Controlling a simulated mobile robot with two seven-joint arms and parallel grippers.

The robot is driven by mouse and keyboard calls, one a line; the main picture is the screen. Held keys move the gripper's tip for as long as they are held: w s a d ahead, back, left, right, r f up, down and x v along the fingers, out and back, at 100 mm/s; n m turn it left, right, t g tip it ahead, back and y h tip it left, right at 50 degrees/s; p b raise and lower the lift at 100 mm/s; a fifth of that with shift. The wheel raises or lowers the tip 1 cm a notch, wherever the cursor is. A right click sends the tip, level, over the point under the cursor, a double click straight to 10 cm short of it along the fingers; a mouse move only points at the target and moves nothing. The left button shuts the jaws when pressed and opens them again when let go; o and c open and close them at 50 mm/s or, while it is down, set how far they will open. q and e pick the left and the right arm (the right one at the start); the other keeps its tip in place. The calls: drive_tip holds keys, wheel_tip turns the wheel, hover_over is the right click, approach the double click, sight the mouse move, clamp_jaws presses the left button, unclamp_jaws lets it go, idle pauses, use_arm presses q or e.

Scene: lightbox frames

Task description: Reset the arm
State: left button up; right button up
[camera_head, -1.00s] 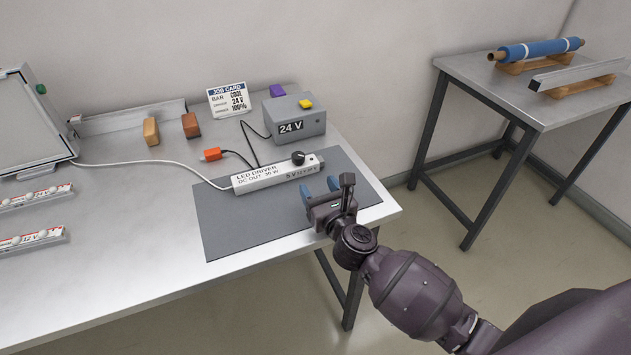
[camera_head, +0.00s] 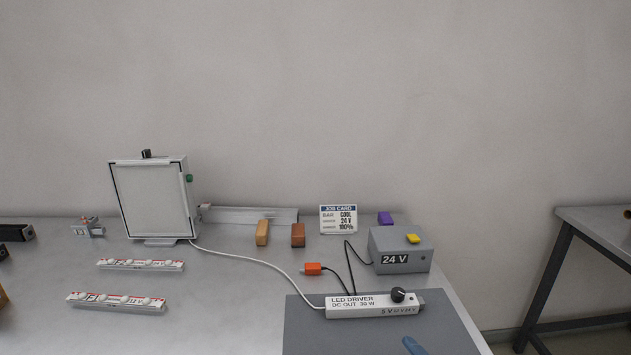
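Only a blue fingertip of my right gripper (camera_head: 413,346) shows, at the bottom edge over the grey mat (camera_head: 305,335). The rest of that gripper and arm is out of view, so its opening cannot be told. My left gripper is not in view. The white LED driver (camera_head: 365,305) with a black knob lies on the mat, just beyond the fingertip. Cables run from it toward an orange connector (camera_head: 313,269) and the grey 24 V box (camera_head: 400,250).
A framed lightbox (camera_head: 153,202) stands at the back left, with two LED bars (camera_head: 140,265) (camera_head: 116,301) in front. The job card (camera_head: 338,219), two small blocks (camera_head: 262,233) (camera_head: 298,235) and a purple block (camera_head: 385,218) stand near the wall. Another table (camera_head: 590,222) is at right.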

drive_tip(key=s+f+n+g+h, duration=0.1)
drive_tip(key=s+f+n+g, duration=0.25)
drive_tip(key=s+n, duration=0.35)
drive_tip(key=s+f+n+g, duration=0.3)
drive_tip(key=s+n+g, duration=0.25)
drive_tip(key=n, duration=0.35)
drive_tip(key=s+d+f+n+g+h, duration=0.2)
drive_tip(key=s+d+g+h, duration=0.1)
drive_tip(key=s+d+h, duration=0.3)
drive_tip(key=s+d+f+n+g+h, duration=0.2)
drive_tip(key=s+d+n+h, duration=0.1)
drive_tip(key=s+d, duration=0.4)
drive_tip(key=w+f+t, duration=0.7)
drive_tip(key=f, duration=0.2)
drive_tip(key=shift+f+n+t+y, duration=0.3)
drive_tip(key=shift+f+y, duration=0.1)
